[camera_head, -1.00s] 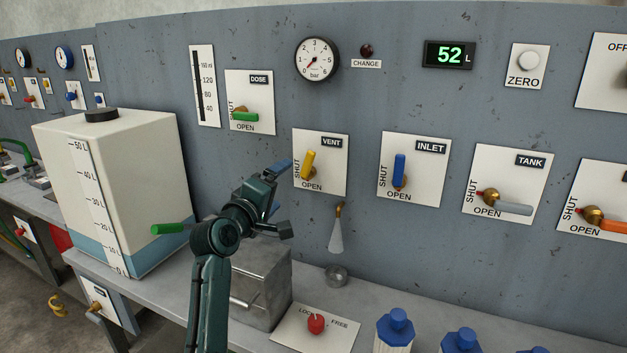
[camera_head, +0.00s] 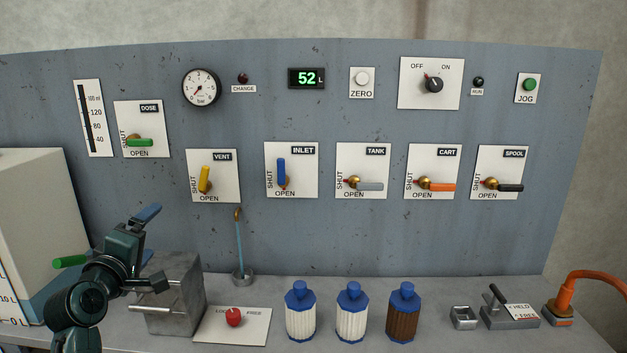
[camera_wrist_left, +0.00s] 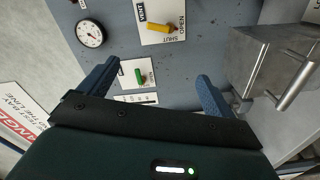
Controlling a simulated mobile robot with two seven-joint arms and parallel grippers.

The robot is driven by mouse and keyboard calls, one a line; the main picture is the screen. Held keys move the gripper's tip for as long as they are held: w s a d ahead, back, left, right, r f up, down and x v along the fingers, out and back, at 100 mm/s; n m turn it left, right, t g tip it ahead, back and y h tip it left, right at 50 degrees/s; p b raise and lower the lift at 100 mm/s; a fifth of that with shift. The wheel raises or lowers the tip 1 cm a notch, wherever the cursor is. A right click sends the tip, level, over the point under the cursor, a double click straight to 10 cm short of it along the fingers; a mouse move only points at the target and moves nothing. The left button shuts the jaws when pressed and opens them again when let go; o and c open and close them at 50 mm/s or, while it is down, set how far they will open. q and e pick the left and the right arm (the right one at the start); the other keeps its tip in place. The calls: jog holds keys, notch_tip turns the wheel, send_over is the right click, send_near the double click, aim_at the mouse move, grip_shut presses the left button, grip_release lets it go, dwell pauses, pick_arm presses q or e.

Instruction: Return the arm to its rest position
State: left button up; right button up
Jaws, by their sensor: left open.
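My left gripper (camera_head: 150,234) is at the lower left of the head view, in front of the grey panel and above the bench. In the left wrist view its two blue fingers (camera_wrist_left: 157,85) are spread wide with nothing between them. The VENT valve's yellow handle (camera_head: 204,179) and the DOSE valve's green handle (camera_head: 139,142) lie beyond the gripper, apart from it. The yellow handle stands nearly upright, and the green one lies level. My right gripper does not show.
A grey metal box (camera_head: 178,292) with a bar handle stands close beside my left arm. A white tank (camera_head: 40,215) is at the left. Bottles (camera_head: 352,315) stand on the bench. A thin blue stream (camera_head: 239,245) runs from a brass spout into a small cup (camera_head: 242,277).

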pick_arm(q)
jog(key=s+d+f+m+g, duration=0.1)
jog(key=s+d+f+m, duration=0.25)
jog(key=f, duration=0.45)
jog(key=s+d+f+m+g, duration=0.25)
jog(key=s+f, duration=0.25)
jog(key=f, duration=0.3)
jog(key=s+d+f+m+g, duration=0.1)
jog(key=s+d+f+m, duration=0.25)
jog(key=f, duration=0.45)
jog(key=s+d+f+m+g+h, duration=0.1)
jog(key=s+d+f+m, duration=0.2)
jog(key=s, duration=0.6)
jog(key=s+d+f+m+g+h, duration=0.1)
jog(key=s+d+f+m+g, duration=0.1)
jog(key=s+d+f+m, duration=0.2)
jog(key=s+f, duration=0.3)
jog(key=s, duration=0.2)
jog(key=shift+d+h, duration=0.3)
jog(key=shift+c, duration=0.3)
